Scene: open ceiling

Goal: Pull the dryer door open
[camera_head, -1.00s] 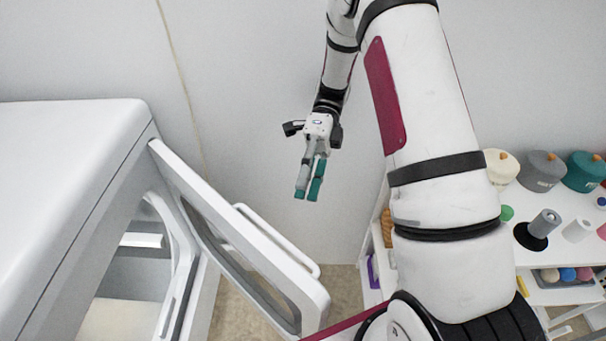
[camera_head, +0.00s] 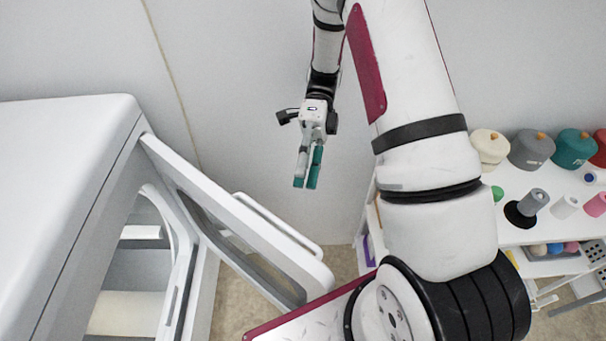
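The white dryer (camera_head: 60,140) stands at the left. Its door (camera_head: 215,205) is swung well open from the front opening and points toward the lower middle of the view. The door has a dark window (camera_head: 232,243) and a white bar handle (camera_head: 278,222) on its outer face. Through the opening, the pale drum interior (camera_head: 130,312) shows in part. My gripper (camera_head: 307,184), with teal fingertips, hangs above and to the right of the door in the picture, apart from the handle and holding nothing. Its two fingers lie close together with a narrow gap at the tips.
A white shelf cart (camera_head: 520,225) at the right holds several yarn cones and lidded pots, among them a teal pot (camera_head: 574,150) and a grey spool (camera_head: 534,201). A plain wall (camera_head: 230,60) is behind. A strip of floor (camera_head: 235,310) shows below the door.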

